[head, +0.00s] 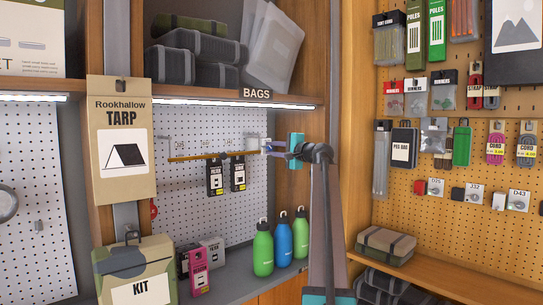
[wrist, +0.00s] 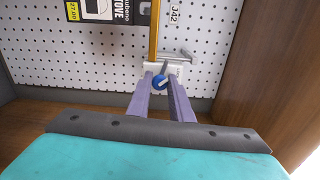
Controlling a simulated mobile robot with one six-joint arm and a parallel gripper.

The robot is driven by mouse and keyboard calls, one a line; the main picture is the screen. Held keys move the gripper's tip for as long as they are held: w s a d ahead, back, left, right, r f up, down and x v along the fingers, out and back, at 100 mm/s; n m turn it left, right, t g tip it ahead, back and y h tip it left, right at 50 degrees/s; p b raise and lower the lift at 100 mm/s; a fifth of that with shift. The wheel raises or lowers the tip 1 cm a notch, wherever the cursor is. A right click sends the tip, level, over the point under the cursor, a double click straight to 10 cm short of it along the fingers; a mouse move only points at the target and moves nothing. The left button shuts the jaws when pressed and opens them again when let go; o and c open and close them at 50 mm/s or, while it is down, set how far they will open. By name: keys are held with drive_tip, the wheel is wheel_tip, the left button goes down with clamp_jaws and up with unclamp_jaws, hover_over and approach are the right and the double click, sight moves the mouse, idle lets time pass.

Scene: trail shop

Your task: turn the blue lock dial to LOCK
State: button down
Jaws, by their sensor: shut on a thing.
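In the head view my gripper (head: 267,150) reaches left to the pale lock block (head: 252,143) on the pegboard, at the right end of the brass bar (head: 205,156). The dial is too small to make out there. The fingers hide its sides, and I cannot read a LOCK label or tell which way the dial points.
Two black hanging packs (head: 215,176) hang below the bar to the left. Green and blue bottles (head: 282,240) stand on the shelf below. The BAGS shelf (head: 225,94) runs above my gripper, and a wooden upright (head: 305,200) stands at its right.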

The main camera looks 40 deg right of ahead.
drive_tip(key=shift+r+n, duration=0.1)
drive_tip(key=shift+n, duration=0.4)
drive_tip(key=c, duration=1.6)
unclamp_jaws()
drive_tip(key=shift+w, duration=0.1)
drive_tip(key=shift+c, duration=0.2)
drive_tip(key=shift+s+b, duration=0.2)
drive_tip(key=shift+b, duration=0.1)
drive_tip(key=shift+s+a, duration=0.1)
drive_tip(key=shift+s, duration=0.55)
drive_tip(key=s+b, duration=0.1)
drive_tip(key=s, duration=1.1)
drive_tip(key=shift+a, duration=0.45)
drive_tip(key=shift+s, duration=0.1)
